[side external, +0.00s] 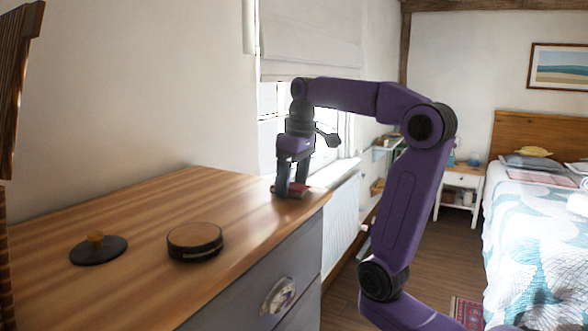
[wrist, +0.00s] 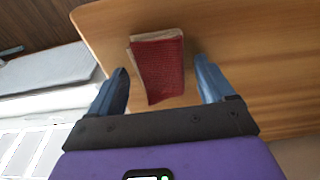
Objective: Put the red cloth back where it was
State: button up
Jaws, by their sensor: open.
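The red cloth (wrist: 158,72) lies on the wooden dresser top (wrist: 230,30) near its right end. It looks like a small red rectangle with a paler strip along its far edge; I cannot tell whether that strip is part of it. In the side external view only a little of the cloth (side external: 290,191) shows, partly hidden by my fingers. My gripper (side external: 291,188) points down over the cloth. In the wrist view its two blue fingers stand open, one on each side of the cloth, with a visible gap on the right.
A round dark tin (side external: 195,241) and a flat dark disc with a yellowish knob (side external: 97,248) stand on the dresser's nearer left part. The dresser's edge is close to the cloth. A radiator (side external: 341,222) and the window sill lie beyond. The middle of the top is clear.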

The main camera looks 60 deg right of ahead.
aim_at(296, 182)
notch_tip(296, 182, up, 12)
jog(key=s, duration=0.1)
jog(key=shift+s, duration=0.4)
dwell(0.7)
jog(key=w+a+f+n+t+y, duration=0.1)
jog(key=a+f+n+y, duration=0.15)
jog(key=a, duration=0.65)
jog(key=w+a+f+n+y, duration=0.1)
jog(key=a+f+y, duration=0.15)
jog(key=a, duration=0.75)
jog(key=s+a+f+g+y, duration=0.2)
jog(key=s+a+f+y, duration=0.15)
jog(key=s+a, duration=0.85)
jog(key=s+d+f+n+h, duration=0.3)
jog(key=d+f, duration=0.3)
jog(key=f, duration=0.5)
jog(key=s+d+f+n+h, duration=0.4)
jog(key=d+f+n+h, duration=0.1)
jog(key=f, duration=0.6)
jog(key=shift+d+n+g, duration=0.3)
jog(key=shift+d+n, duration=0.25)
jog(key=shift+d, duration=0.55)
